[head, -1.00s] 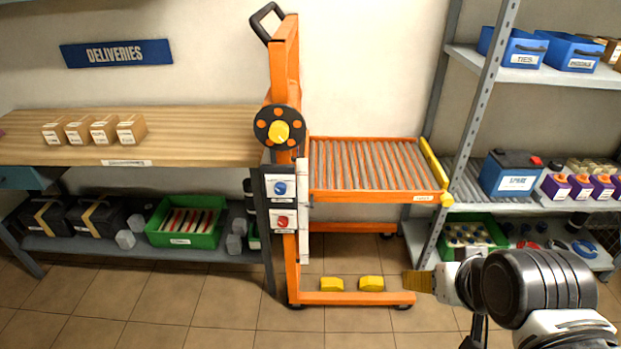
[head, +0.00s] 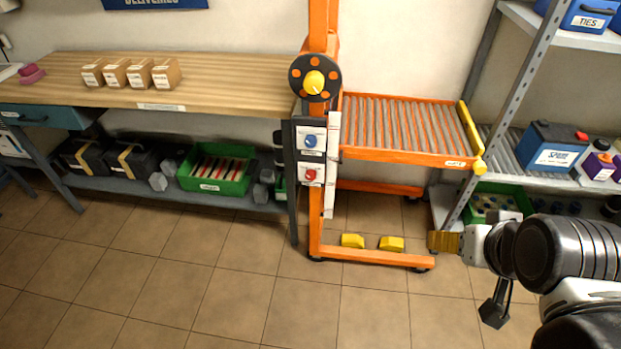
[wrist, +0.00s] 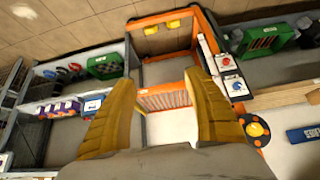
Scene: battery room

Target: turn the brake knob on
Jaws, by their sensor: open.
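An orange lift (head: 318,190) stands in the middle of the head view. Its post carries two white panels: the upper has a blue knob (head: 310,141), the lower a red knob (head: 309,175). Their small labels are not readable, so I cannot tell which is the brake knob. The panels also show in the upside-down wrist view, with the blue knob (wrist: 237,86) nearer the hand wheel than the red knob (wrist: 226,61). My gripper (head: 440,242) is right of the lift, well apart from both knobs. In the wrist view its yellow fingers (wrist: 160,78) are spread and empty.
A black hand wheel (head: 298,76) with a yellow hub sits above the panels. A roller platform (head: 400,125) juts right from the post. A wooden workbench (head: 230,85) is at left, grey shelving (head: 518,75) at right. The floor in front is clear.

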